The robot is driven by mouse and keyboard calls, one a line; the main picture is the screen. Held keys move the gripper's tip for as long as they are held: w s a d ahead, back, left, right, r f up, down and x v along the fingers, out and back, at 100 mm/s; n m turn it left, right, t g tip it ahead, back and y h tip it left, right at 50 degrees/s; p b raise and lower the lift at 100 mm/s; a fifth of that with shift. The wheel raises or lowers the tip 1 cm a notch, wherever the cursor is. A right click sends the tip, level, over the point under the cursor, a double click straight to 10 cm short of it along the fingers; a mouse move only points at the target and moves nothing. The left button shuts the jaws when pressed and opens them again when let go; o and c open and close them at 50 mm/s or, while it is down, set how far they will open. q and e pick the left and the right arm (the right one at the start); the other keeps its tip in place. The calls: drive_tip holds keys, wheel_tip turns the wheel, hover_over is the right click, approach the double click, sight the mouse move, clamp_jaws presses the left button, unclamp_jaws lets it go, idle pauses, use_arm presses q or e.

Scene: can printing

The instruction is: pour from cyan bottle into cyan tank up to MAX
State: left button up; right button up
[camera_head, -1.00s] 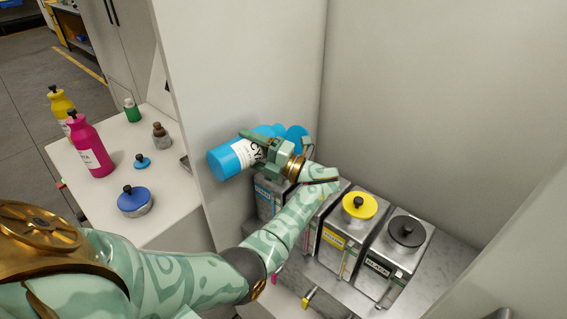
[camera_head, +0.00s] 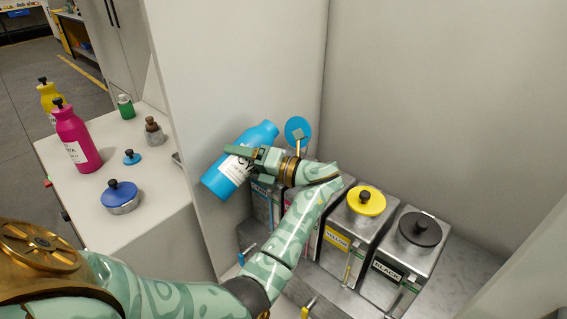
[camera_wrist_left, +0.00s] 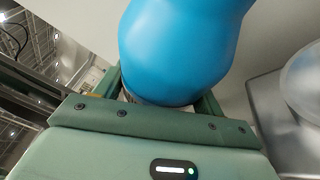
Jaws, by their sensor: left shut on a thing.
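The cyan bottle (camera_head: 228,176) is held tilted, its base low at the left and its neck up at the right. My left gripper (camera_head: 256,160) is shut around its labelled middle. The bottle also fills the upper middle of the left wrist view (camera_wrist_left: 180,50). The cyan tank (camera_head: 262,204) stands below and to the right, partly hidden by my arm and the bottle. A cyan round lid (camera_head: 298,130) stands raised behind my wrist. The tank's opening and fill level cannot be made out. My right gripper is not in view.
The magenta tank is mostly hidden by my arm; the yellow tank (camera_head: 342,246) and black tank (camera_head: 392,278) stand to its right. The white side table holds a magenta bottle (camera_head: 76,140), yellow bottle (camera_head: 47,97), blue-lidded pot (camera_head: 120,197) and small cyan cap (camera_head: 131,158). A wall panel stands behind the bottle.

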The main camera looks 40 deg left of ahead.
sight(244, 140)
use_arm(q)
drive_tip(key=n, duration=0.1)
drive_tip(key=w+f+n+h+p, duration=0.1)
drive_tip(key=n, duration=0.1)
drive_tip(key=f+n+t+h, duration=0.1)
drive_tip(key=shift+w+d+f, duration=0.1)
drive_tip(key=shift+w+d, duration=0.1)
drive_tip(key=shift+w, duration=0.15)
drive_tip(key=shift+s+f+n+t+p, duration=0.25)
drive_tip(key=shift+f+n+t+p, duration=0.1)
drive_tip(key=shift+n+p, duration=0.7)
drive_tip(key=r+n+t+h+p, duration=0.1)
drive_tip(key=n+p, duration=0.1)
drive_tip(key=p, duration=0.2)
drive_tip(key=shift+s+a, duration=0.15)
wheel_tip(244, 140, up, 4)
drive_tip(key=n+t+p, duration=0.1)
drive_tip(key=p, duration=0.4)
drive_tip(key=shift+f+h, duration=0.2)
drive_tip(key=shift+h, duration=0.2)
drive_tip(key=shift+r+n+t+p, duration=0.25)
drive_tip(key=shift+r+n+p, duration=0.1)
drive_tip(key=shift+r+p, duration=0.55)
wheel_tip(244, 140, up, 5)
drive_tip(key=p, duration=0.5)
drive_tip(key=shift+f, duration=0.35)
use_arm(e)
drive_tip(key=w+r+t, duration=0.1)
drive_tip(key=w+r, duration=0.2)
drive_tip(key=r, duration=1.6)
